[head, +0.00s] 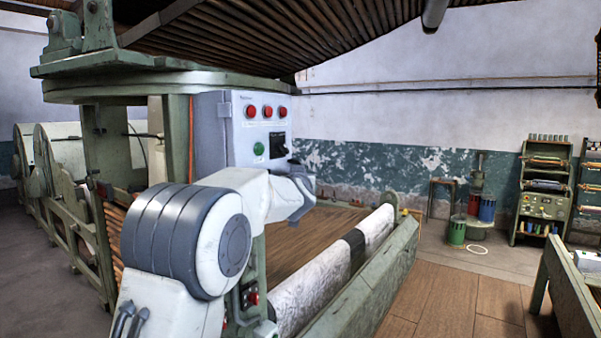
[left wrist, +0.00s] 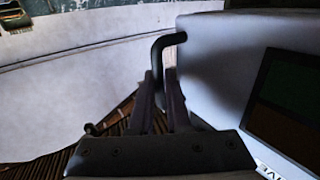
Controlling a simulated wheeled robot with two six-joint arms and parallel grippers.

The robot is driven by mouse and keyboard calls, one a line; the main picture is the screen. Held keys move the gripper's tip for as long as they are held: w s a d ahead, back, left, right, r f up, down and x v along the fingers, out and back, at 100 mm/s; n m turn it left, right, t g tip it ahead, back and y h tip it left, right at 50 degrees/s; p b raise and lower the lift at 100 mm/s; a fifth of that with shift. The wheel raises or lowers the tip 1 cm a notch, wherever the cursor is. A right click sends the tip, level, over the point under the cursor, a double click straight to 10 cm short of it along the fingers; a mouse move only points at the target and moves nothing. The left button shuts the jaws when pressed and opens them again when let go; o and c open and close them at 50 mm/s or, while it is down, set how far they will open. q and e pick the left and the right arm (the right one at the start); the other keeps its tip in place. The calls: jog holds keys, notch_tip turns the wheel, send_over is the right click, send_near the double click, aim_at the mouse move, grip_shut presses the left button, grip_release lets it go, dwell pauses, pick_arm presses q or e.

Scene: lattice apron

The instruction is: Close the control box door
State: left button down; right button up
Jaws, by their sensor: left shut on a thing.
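The grey control box (head: 208,130) is mounted on the green machine frame at centre left in the head view. Its front door (head: 258,128) has three red buttons, a green button and a black panel. In the left wrist view the door (left wrist: 222,75) fills the right side, with a dark window on it. A black bent handle (left wrist: 168,42) stands at its edge. My left gripper (left wrist: 162,85) is shut on this handle. In the head view my left arm covers the door's lower part and the fingertips are unclear. How far the door stands open cannot be told. My right gripper is not in view.
A fabric-covered roller (head: 315,285) and a green beam (head: 375,285) run below and right of my arm. A green rack (head: 543,195) and a stool (head: 443,190) stand at the back right.

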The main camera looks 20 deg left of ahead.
pick_arm(q)
jog(key=shift+r, duration=0.3)
jog(key=c, duration=1.2)
grip_release()
jog(key=shift+o, duration=0.2)
jog(key=shift+w+f, duration=0.1)
jog(key=shift+f, duration=0.05)
jog(key=shift+f, duration=0.1)
jog(key=shift+s+f, duration=0.1)
jog(key=shift+s, duration=0.2)
jog(key=b+v, duration=0.4)
jog(key=v, duration=0.6)
